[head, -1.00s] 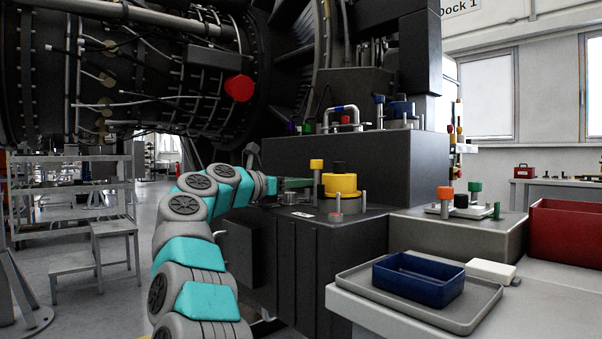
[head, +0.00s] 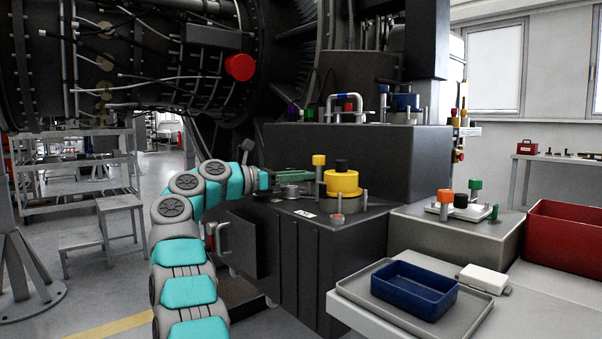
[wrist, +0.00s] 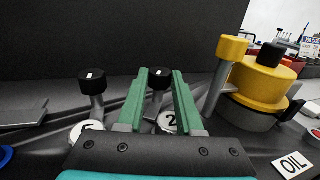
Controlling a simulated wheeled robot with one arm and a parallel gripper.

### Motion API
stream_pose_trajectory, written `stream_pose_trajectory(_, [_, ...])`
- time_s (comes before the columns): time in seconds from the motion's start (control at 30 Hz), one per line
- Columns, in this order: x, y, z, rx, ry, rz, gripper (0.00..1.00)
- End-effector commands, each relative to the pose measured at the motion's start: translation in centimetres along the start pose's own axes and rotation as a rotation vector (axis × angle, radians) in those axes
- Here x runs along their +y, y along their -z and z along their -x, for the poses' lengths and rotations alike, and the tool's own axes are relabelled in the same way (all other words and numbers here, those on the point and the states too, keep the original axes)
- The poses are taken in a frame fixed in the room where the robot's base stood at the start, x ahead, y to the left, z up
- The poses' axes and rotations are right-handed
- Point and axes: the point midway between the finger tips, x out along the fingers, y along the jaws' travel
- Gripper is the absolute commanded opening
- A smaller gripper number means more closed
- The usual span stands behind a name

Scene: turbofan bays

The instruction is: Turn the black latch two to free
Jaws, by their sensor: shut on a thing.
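The black latch two (wrist: 158,80) is a post with a black knob and a white line on top. It rises beside a round white label marked 2 (wrist: 168,122). My gripper (wrist: 158,92) has its green fingers on either side of this knob, shut on it. In the head view my gripper (head: 294,174) is at the dark housing's top, left of the yellow cap; the latch is hidden there. Another black-knobbed latch (wrist: 91,82) stands to the left, by a partly hidden label. A yellow-knobbed post (wrist: 228,62) stands close on the right.
The yellow cap (head: 341,183) with a black knob sits right of my gripper, beside an OIL label (wrist: 291,165). A tall dark block (head: 400,150) rises behind. At right are a blue bin (head: 415,290) on a grey tray (head: 470,322) and a red bin (head: 565,240).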

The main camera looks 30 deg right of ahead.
Motion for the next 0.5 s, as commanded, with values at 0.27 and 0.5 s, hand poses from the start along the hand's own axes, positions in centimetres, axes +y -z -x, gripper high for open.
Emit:
stream_pose_trajectory(0.27, [0.00,-0.04,-0.01,-0.001,0.003,0.000,0.00])
stream_pose_trajectory(0.5, [0.02,-0.03,0.00,-0.002,0.002,0.001,0.46])
